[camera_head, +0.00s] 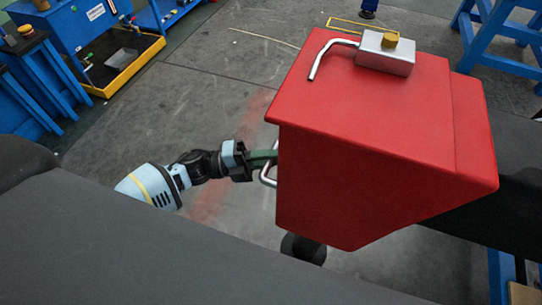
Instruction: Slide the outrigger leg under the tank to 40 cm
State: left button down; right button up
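The red tank (370,150) fills the middle right. A silver bent handle (268,175) sticks out at its left side, partly hidden by the tank. The outrigger leg is mostly hidden under the tank; a dark round part (303,248) shows below the tank's lower edge, and I cannot tell if it belongs to the leg. My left gripper (264,157), with green fingers, is at the handle. Its fingertips are hidden behind the tank's edge, so I cannot tell whether it grips the handle. My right gripper is not in view.
A silver block with a yellow cap (390,40) and a bent rod sit on the tank. A dark beam (520,205) runs right of the tank. A wide dark grey surface (150,250) fills the foreground. Blue benches (80,25) stand at upper left. Grey floor (190,95) left is open.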

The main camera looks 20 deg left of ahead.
pick_arm(q)
jog(key=a, duration=0.2)
jog(key=shift+a+b, duration=0.3)
jog(key=shift+a, duration=0.05)
jog(key=c, duration=1.8)
grip_release()
jog(key=shift+a, duration=0.1)
jog(key=o, duration=0.4)
jog(key=shift+d, duration=0.2)
jog(key=shift+o, duration=0.2)
jog(key=b+v, duration=0.1)
jog(key=v, duration=0.6)
jog(key=shift+a+b, duration=0.35)
